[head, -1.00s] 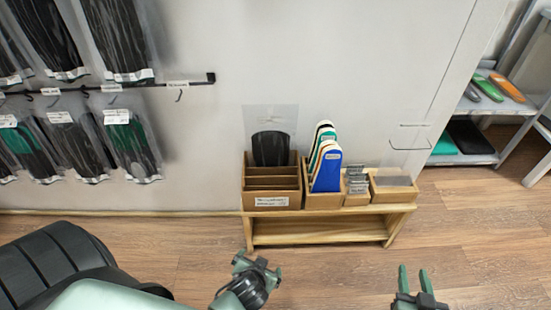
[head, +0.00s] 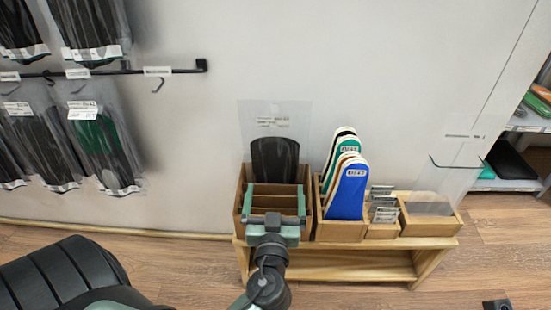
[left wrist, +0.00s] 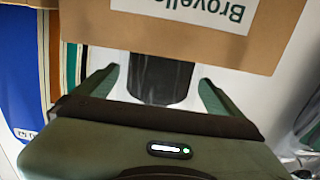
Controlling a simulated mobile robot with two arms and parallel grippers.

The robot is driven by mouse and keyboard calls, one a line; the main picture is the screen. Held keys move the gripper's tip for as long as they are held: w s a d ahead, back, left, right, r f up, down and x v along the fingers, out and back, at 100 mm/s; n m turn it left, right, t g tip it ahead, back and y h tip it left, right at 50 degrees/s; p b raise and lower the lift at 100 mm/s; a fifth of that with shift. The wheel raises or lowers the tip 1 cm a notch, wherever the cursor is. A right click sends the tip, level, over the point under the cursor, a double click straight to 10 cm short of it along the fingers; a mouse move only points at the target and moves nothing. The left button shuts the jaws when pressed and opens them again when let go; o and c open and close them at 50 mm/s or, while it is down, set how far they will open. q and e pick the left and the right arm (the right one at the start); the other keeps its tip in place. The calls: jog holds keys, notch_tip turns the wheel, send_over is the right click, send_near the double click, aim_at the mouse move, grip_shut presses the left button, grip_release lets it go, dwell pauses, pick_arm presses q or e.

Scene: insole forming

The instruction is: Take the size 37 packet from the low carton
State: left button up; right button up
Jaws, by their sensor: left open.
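The low carton (head: 239,205) is a brown divided box at the left end of a low wooden bench. A clear packet (head: 290,112) with a black insole and a small label stands upright at its back; I cannot read the size. My left gripper (head: 276,190) is open and empty in front of the carton in the head view, its fingers overlapping the dividers. In the left wrist view, the black insole (left wrist: 160,80) shows between the open fingers (left wrist: 157,90), apart from both. The carton's labelled wall (left wrist: 270,40) is beside them. My right gripper's fingers are not visible.
Right of the carton stand a box of blue, green and white insole shapes (head: 348,190), a small box of cards (head: 383,213) and a shallow tray (head: 432,225), all on the bench (head: 330,247). Packets hang from a wall rail (head: 170,72) at left. A shelf (head: 515,185) stands far right.

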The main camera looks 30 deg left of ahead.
aim_at(275, 165)
pick_arm(q)
jog(key=x, duration=0.8)
jog(key=shift+s+a+r, duration=0.2)
jog(key=shift+r, duration=0.15)
jog(key=c, duration=1.5)
jog(key=shift+r, duration=0.1)
jog(key=shift+c, duration=0.2)
